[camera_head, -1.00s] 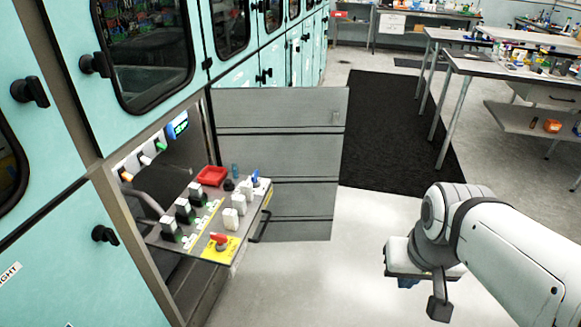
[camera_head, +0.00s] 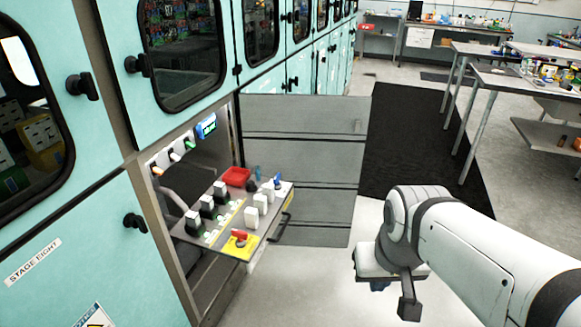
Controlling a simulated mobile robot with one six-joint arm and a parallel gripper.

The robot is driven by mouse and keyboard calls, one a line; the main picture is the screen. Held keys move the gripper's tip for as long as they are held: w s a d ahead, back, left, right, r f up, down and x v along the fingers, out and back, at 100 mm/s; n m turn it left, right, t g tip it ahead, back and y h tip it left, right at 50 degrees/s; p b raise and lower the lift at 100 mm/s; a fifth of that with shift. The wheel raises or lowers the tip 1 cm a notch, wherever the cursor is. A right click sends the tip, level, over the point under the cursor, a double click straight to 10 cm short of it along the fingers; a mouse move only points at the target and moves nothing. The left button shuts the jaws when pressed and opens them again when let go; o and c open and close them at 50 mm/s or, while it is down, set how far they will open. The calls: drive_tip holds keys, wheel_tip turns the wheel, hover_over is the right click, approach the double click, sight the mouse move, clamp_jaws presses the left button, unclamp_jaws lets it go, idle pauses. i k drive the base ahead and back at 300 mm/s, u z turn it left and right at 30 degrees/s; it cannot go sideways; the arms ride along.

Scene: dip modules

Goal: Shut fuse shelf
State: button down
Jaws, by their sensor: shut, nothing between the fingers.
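The fuse shelf (camera_head: 224,240) is pulled out of a lower bay in the teal cabinet row. It bears several black and white fuse modules (camera_head: 207,206), a red tray (camera_head: 236,177) and a red handle on a yellow plate (camera_head: 240,241). A dark pull handle (camera_head: 281,229) is on its front edge. The grey bay door (camera_head: 303,160) stands wide open behind the shelf. My gripper (camera_head: 408,308) is to the right of the shelf, apart from it, over bare floor. It is shut and empty, with its fingers partly hard to make out.
Teal cabinets (camera_head: 90,235) with black knobs line the left. A black mat (camera_head: 415,140) lies on the floor beyond the open door. Workbenches (camera_head: 525,82) with clutter stand at the back right. The floor between shelf and arm is clear.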

sight(214, 234)
drive_tip(key=z, duration=0.05)
drive_tip(key=i, duration=1)
drive_tip(key=u, duration=0.05)
